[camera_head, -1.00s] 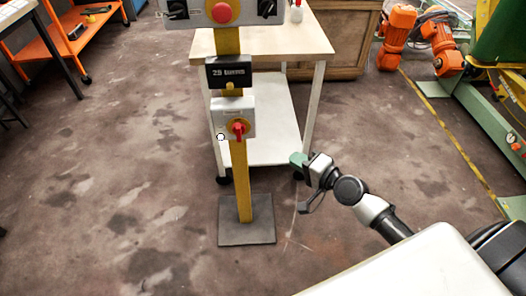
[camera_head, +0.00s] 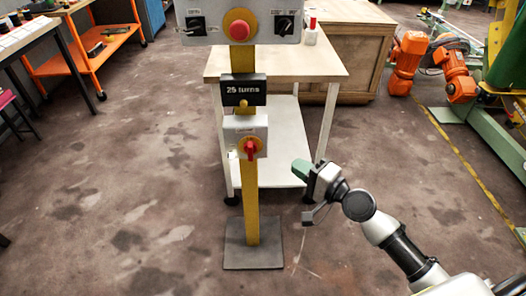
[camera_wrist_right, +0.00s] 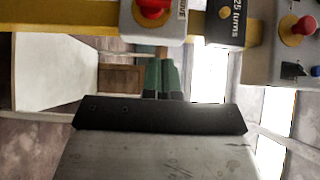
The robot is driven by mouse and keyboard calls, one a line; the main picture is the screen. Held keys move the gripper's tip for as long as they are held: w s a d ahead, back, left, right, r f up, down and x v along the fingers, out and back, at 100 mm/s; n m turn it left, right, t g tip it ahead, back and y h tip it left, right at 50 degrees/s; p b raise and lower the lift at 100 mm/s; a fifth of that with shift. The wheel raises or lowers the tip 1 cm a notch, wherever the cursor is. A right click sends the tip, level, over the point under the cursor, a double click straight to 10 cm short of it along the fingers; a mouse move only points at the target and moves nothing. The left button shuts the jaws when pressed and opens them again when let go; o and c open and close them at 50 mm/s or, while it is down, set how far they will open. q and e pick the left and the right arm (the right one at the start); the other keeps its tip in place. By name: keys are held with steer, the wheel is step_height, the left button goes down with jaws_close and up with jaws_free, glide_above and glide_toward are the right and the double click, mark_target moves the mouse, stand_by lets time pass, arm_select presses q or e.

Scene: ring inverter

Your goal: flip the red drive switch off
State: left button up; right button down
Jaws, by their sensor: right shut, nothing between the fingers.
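The red drive switch (camera_head: 250,149) is a red handle on a yellow disc, on a light grey box on a yellow post. In the head view its handle stands roughly upright. It also shows in the right wrist view (camera_wrist_right: 152,8), partly cut by the top edge. My right gripper (camera_head: 300,170) has green fingers, shut and empty, to the right of the switch box and a little lower, apart from it. In the right wrist view its fingers (camera_wrist_right: 162,72) are together below the switch box. My left gripper is not in view.
Above the switch are a black "25 turns" sign (camera_head: 243,90) and a grey panel (camera_head: 205,24) with a red button (camera_head: 239,29) and black knobs. The post stands on a dark base plate (camera_head: 253,251). A table (camera_head: 325,62) with a lower shelf stands behind. Floor left is free.

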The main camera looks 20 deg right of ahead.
steer(key=p, duration=0.1)
glide_toward(253, 145)
steer(key=w, duration=0.4)
steer(key=a, duration=0.1)
steer(key=a+p, duration=0.1)
steer(key=shift+w+a+r, duration=0.15)
steer(key=shift+a+r, duration=0.05)
steer(key=shift+a, duration=0.15)
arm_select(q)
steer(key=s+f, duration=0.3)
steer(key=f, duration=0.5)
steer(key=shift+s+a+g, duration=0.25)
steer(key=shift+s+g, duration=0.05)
arm_select(e)
steer(key=shift+w+a+f, duration=0.1)
steer(key=shift+w+a, duration=0.05)
steer(key=shift+a, duration=0.25)
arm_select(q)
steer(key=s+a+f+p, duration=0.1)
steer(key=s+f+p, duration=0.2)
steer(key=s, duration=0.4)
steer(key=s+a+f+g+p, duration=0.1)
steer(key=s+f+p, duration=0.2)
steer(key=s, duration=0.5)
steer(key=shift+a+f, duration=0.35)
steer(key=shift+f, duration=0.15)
arm_select(e)
steer(key=shift+a+r+n+g+h, duration=0.15)
steer(key=shift+r+n+g+h, duration=0.2)
steer(key=shift+n+g+h, duration=0.3)
